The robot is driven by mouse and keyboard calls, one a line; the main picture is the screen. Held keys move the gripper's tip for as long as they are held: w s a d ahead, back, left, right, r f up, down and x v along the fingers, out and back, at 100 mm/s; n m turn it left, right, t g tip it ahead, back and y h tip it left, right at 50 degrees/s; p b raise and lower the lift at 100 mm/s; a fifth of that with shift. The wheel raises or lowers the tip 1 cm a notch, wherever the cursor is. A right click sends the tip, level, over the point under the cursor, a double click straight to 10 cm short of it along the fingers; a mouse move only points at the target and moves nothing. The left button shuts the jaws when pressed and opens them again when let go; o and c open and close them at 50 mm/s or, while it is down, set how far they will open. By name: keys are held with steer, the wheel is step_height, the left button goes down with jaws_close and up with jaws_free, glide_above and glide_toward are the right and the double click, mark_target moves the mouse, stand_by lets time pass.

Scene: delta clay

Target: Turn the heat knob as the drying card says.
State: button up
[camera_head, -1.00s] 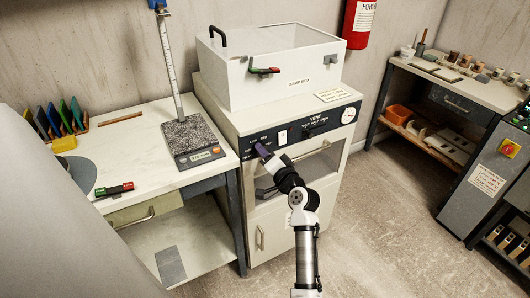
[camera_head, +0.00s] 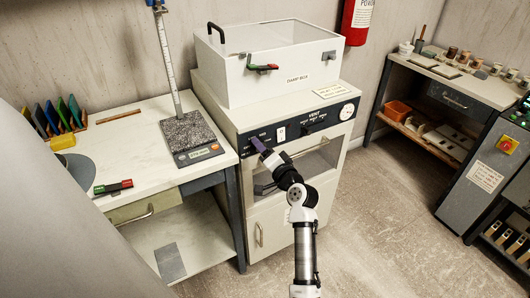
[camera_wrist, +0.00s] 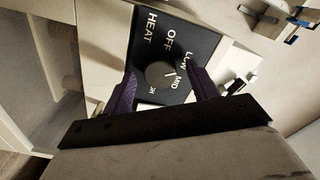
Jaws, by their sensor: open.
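The heat knob (camera_wrist: 158,74) is a round grey dial on a dark panel (camera_wrist: 181,42) marked HEAT, OFF, LOW, MID and HI in the wrist view. Its pale pointer line faces the LOW and MID side; which of the two I cannot tell. My gripper (camera_wrist: 161,90) is open, with one purple finger on each side of the knob; contact is unclear. In the head view my gripper (camera_head: 257,145) is at the left part of the cabinet's front panel and hides the knob. A white card (camera_head: 331,91) lies on the cabinet top, its text too small to read.
A VENT control (camera_head: 314,123), a switch (camera_head: 281,134) and a gauge (camera_head: 346,111) share the panel. A bar handle (camera_head: 310,150) sits below. A bench with a scale (camera_head: 190,140) is left.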

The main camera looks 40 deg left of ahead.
steer(key=b+v, duration=0.3)
steer(key=v, duration=1.1)
steer(key=shift+b, duration=0.35)
